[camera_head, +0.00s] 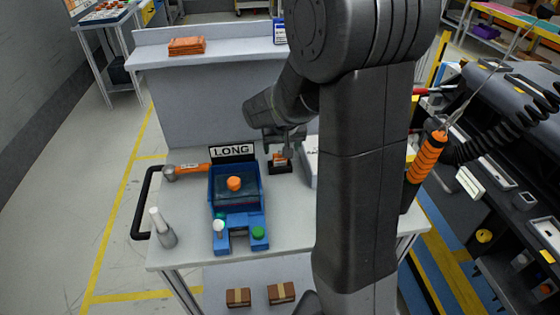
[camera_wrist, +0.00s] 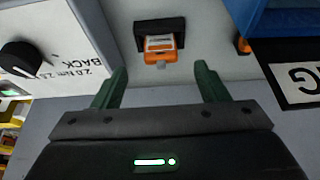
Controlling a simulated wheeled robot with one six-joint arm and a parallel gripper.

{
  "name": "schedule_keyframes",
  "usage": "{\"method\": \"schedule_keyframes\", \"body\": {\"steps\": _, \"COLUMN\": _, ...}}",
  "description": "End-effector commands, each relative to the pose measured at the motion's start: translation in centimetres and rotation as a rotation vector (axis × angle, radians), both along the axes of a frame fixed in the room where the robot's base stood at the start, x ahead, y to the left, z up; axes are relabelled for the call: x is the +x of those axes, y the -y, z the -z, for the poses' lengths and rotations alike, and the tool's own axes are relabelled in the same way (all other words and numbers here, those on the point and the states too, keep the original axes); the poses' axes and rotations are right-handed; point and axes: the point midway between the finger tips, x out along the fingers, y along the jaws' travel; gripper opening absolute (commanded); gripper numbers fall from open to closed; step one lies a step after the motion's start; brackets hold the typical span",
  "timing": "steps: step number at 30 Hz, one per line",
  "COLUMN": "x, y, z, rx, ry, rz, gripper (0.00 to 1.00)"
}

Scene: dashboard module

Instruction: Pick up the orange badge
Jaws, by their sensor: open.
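The orange badge (camera_wrist: 160,56) with a pale label sits in a small dark holder (camera_wrist: 152,27) on the light tabletop in the wrist view. In the head view the badge (camera_head: 281,157) shows small, in its holder behind and right of the blue bin. My gripper (camera_wrist: 158,80) is open, its two green fingers spread either side of the badge's line. The badge shows just beyond the gap between the fingertips, and nothing is between them.
A blue bin (camera_head: 222,186) with a LONG sign (camera_head: 232,151) stands left of the badge. A hammer (camera_head: 193,169) lies further left. In the wrist view a white box marked BACK (camera_wrist: 62,42) with a black knob is at left.

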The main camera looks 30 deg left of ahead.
Motion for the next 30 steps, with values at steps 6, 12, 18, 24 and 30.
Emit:
{"method": "schedule_keyframes", "body": {"steps": 6, "x": 0.5, "y": -0.4, "z": 1.5, "rx": 0.0, "ry": 0.0, "rz": 0.001, "gripper": 0.67}}
{"method": "schedule_keyframes", "body": {"steps": 12, "x": 1.0, "y": -0.9, "z": 2.8, "rx": -0.003, "ry": -0.002, "rz": 0.0, "gripper": 0.67}}
{"method": "schedule_keyframes", "body": {"steps": 18, "x": 1.9, "y": -1.7, "z": 5.1, "rx": -0.003, "ry": -0.002, "rz": 0.0, "gripper": 0.67}}
{"method": "schedule_keyframes", "body": {"steps": 24, "x": 2.3, "y": -2.0, "z": 6.2, "rx": 0.0, "ry": 0.0, "rz": 0.0, "gripper": 0.67}}
{"method": "schedule_keyframes", "body": {"steps": 30, "x": 2.3, "y": -2.0, "z": 6.2, "rx": 0.001, "ry": 0.001, "rz": 0.0, "gripper": 0.67}}
